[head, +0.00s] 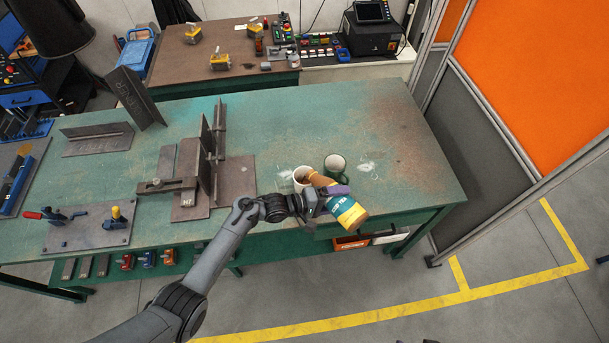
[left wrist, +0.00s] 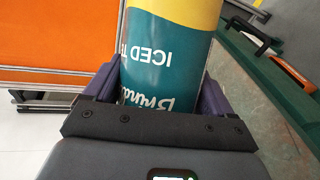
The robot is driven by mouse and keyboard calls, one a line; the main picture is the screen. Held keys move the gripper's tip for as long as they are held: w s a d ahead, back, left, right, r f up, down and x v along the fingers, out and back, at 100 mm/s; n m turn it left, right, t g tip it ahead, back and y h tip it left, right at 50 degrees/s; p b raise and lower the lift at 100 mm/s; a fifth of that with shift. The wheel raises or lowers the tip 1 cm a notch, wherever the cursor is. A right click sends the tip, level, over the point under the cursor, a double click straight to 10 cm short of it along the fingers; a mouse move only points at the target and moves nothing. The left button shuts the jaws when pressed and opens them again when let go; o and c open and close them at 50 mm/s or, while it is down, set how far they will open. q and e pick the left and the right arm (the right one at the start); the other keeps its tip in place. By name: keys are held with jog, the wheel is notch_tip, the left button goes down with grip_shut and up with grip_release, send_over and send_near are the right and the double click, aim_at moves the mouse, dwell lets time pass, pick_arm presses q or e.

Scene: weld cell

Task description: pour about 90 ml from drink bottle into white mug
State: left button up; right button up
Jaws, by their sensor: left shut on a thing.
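The drink bottle (head: 347,210) is teal and yellow with a brown neck, and lettering on its side shows in the left wrist view (left wrist: 165,55). My left gripper (head: 328,198) is shut around the bottle's body. The bottle is tilted, with its neck down toward the upper left, at the rim of the white mug (head: 299,183). The mug stands on the green table near its front edge, and brown shows inside it. The bottle's mouth is too small to tell apart from the mug's opening. My right gripper is not in view.
A dark green mug (head: 336,166) stands close to the right of the white mug. The green table (head: 400,150) is clear to the right. Steel plates and an angle fixture (head: 215,150) stand to the left. An orange partition (head: 548,70) rises at the right.

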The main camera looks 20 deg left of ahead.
pick_arm(q)
jog(key=shift+r, duration=0.1)
dwell(0.4)
notch_tip(320, 180, down, 3)
jog(key=m+y+b, duration=0.1)
jog(key=b, duration=0.2)
jog(key=shift+d+r+m, duration=0.1)
jog(key=shift+d+m, duration=0.05)
jog(key=shift+m, duration=0.15)
jog(key=shift+s+r, duration=0.1)
jog(key=shift+s, duration=0.05)
jog(key=shift+f+m+b, duration=0.3)
jog(key=shift+f+b, duration=0.1)
jog(key=shift+b, duration=0.1)
jog(key=shift+d, duration=0.1)
jog(key=shift+r, duration=0.1)
